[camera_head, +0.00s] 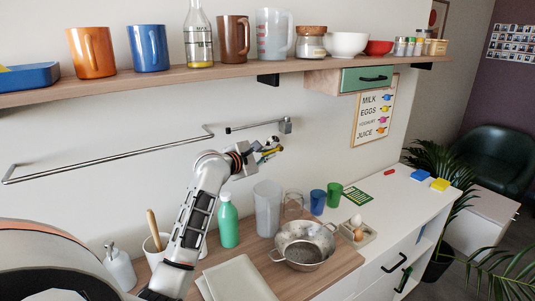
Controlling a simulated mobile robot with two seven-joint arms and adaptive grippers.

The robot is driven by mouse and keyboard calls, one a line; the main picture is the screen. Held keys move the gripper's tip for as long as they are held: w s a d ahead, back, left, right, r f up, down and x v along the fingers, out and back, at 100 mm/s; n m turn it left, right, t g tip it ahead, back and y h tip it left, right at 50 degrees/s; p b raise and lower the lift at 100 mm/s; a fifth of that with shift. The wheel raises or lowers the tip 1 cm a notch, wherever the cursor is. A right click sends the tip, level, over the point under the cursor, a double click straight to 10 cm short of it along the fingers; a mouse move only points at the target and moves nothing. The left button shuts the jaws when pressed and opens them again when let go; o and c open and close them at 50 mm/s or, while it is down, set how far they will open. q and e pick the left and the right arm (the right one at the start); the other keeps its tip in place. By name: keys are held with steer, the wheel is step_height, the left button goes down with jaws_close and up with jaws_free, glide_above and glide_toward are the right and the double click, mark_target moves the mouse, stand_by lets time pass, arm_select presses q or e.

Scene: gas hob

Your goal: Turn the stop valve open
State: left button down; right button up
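My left gripper (272,149) is in front of the wall, under the shelf and just below a short metal bar (257,127) that ends in a grey block (285,126). Small yellow and blue parts show at its fingers. I cannot tell whether the yellow part belongs to the gripper or to a valve handle behind it. No stop valve can be made out clearly. The finger gap is too small to read, so open or shut cannot be told. My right gripper is not in view.
A long metal rail (110,157) runs along the wall to the left. The shelf (215,72) above carries mugs, jars and bowls. Below, the counter (345,262) holds a green bottle (228,222), a colander (303,244) and several cups. The white top at right is mostly clear.

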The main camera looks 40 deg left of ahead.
arm_select(q)
steer(key=shift+f+n+t, duration=0.3)
steer(key=shift+f+t, duration=0.2)
steer(key=shift+t, duration=0.1)
steer(key=shift+w+d+f+n+t, duration=0.1)
steer(key=shift+f+n+t, duration=0.15)
steer(key=shift+t, duration=0.4)
steer(key=shift+w+f+n+t, duration=0.1)
steer(key=shift+f+n+t, duration=0.15)
steer(key=shift+t, duration=0.4)
steer(key=c, duration=2.2)
jaws_free()
steer(key=shift+o, duration=0.2)
